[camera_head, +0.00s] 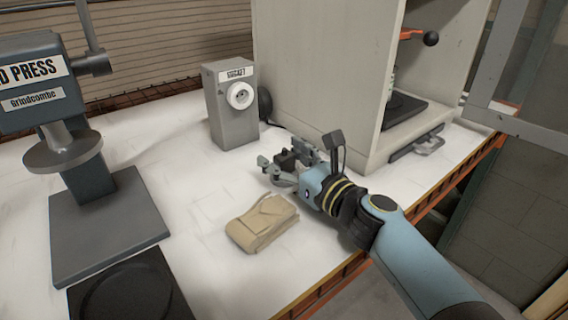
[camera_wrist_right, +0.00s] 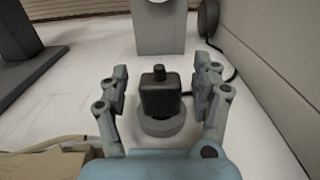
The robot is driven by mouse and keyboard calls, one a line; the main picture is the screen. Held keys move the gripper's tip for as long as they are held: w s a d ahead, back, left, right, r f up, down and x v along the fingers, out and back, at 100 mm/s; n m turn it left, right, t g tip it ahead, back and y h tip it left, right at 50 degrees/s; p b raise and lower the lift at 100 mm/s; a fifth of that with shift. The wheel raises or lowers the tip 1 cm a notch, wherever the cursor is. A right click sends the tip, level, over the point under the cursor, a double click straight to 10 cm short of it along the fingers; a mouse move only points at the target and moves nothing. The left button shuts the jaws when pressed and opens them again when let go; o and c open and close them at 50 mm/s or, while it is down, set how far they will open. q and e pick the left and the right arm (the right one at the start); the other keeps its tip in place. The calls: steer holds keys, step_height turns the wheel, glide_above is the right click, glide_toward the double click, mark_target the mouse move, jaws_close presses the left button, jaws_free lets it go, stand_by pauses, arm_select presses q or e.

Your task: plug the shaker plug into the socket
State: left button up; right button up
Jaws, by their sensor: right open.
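The black shaker plug (camera_wrist_right: 160,94) stands on a round grey base (camera_wrist_right: 163,124) on the white table, between the two fingers of my right gripper (camera_wrist_right: 162,88). The fingers are open, with a gap on each side of the plug. In the head view my right gripper (camera_head: 282,165) is low over the table, with the dark plug (camera_head: 285,158) partly hidden by its fingers. The socket (camera_head: 240,95) is a round white outlet on the front of a grey box (camera_head: 233,122), beyond the gripper. My left gripper is not in view.
A tan pouch (camera_head: 262,222) lies left of my right gripper. A large beige cabinet (camera_head: 310,75) stands close on the right, with a black cable (camera_head: 285,128) near its foot. A press (camera_head: 75,150) stands at the left. The table between pouch and grey box is clear.

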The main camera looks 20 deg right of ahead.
steer(key=shift+c, duration=0.2)
steer(key=c, duration=1.2)
steer(key=shift+c, duration=0.2)
